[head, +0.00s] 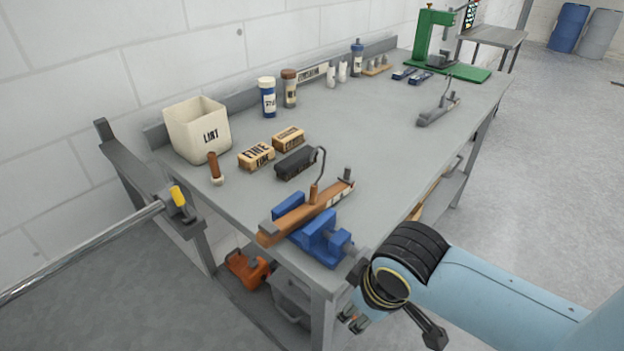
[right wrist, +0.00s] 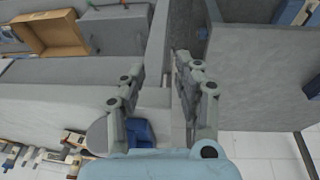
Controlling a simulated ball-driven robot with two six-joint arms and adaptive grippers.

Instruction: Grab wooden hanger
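A brown wooden bar (head: 305,213) with a thin dark hook (head: 321,164) rising above it lies at the blue vise on the bench's near corner. It looks like the wooden hanger; I cannot tell whether the vise (head: 322,238) clamps it. My right gripper (head: 352,318) is beyond the bench's near right corner, below and right of the vise and apart from the bar. In the right wrist view my gripper (right wrist: 158,72) has its fingers spread with nothing held between them. The hanger cannot be made out there. My left gripper is not in view.
The workbench (head: 380,150) holds a white bin (head: 197,130), two labelled blocks, a dark brush (head: 297,163), bottles and a grey hooked piece (head: 437,110). A green press (head: 437,45) stands at the far end. A metal bar (head: 80,255) crosses at left. Floor at right is clear.

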